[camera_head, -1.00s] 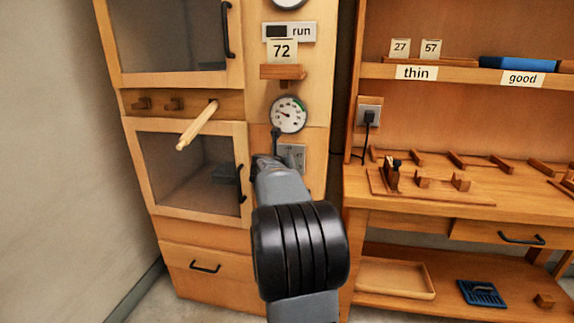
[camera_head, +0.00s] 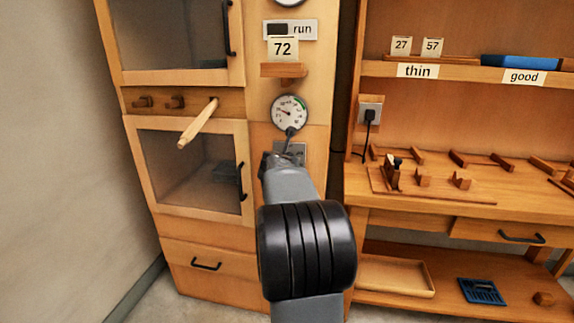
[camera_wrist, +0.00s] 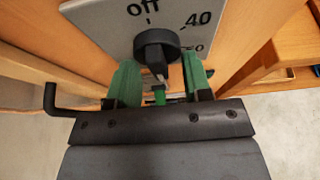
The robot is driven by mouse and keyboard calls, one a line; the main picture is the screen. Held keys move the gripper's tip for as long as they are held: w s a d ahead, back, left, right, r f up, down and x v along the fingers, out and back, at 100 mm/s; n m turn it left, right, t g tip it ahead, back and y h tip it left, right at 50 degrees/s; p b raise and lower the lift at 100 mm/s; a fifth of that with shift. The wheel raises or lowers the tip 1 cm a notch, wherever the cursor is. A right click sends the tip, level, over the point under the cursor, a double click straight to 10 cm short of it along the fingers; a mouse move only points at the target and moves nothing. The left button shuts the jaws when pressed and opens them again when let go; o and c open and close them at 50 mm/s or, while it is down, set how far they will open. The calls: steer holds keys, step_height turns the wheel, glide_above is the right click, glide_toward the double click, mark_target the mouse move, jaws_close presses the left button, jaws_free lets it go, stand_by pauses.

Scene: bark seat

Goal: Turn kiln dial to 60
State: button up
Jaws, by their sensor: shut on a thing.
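The kiln dial (camera_wrist: 157,43) is a black round knob on a grey plate (camera_wrist: 108,22) marked "off", "40" and a partly hidden number ending in 0. My gripper (camera_wrist: 160,68) has its green fingers on both sides of the knob's lower part and is shut on it. A pale mark shows low on the knob, but I cannot tell exactly which number it points at. In the head view my gripper (camera_head: 282,158) covers most of the plate (camera_head: 292,148), and the dial is hidden there.
A round gauge (camera_head: 289,112) sits just above the plate. A wooden peg (camera_head: 198,124) sticks out to the left. The kiln door's black handle (camera_head: 240,181) is left of my gripper. The workbench (camera_head: 450,185) stands to the right. A "72" card (camera_head: 283,47) is higher up.

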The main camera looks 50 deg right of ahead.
steer(key=o, duration=0.9)
steer(key=p+v, duration=0.2)
steer(key=v, duration=1.1)
steer(key=shift+s+a+r+p, duration=0.15)
steer(key=shift+a+r+p, duration=0.1)
steer(key=shift+p, duration=0.15)
